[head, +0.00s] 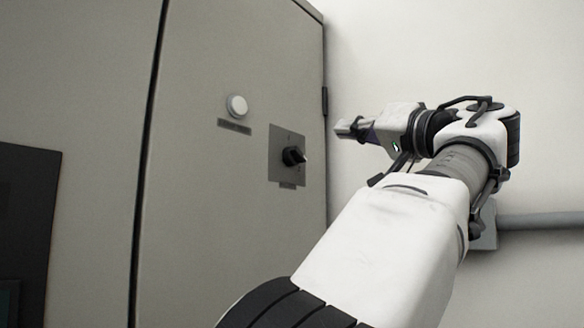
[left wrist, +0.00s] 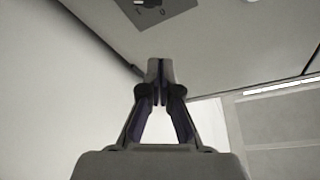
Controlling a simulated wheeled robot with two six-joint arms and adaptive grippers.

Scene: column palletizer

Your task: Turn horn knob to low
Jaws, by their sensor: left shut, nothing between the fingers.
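The black horn knob (head: 293,156) sits on a grey square plate (head: 283,172) on the cabinet door, in the head view. The plate also shows at the top of the left wrist view (left wrist: 158,12), where the knob is cut off by the frame edge. My left gripper (head: 345,128) is to the right of the knob and apart from it, just past the cabinet's right edge. Its fingers (left wrist: 160,72) are closed together and hold nothing. My right gripper is not in view.
A round white button (head: 237,106) with a dark label is on the door, up and left of the knob. A hinge (head: 324,101) is on the cabinet's right edge. A pale wall (head: 430,50) and a grey pipe (head: 545,221) are to the right.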

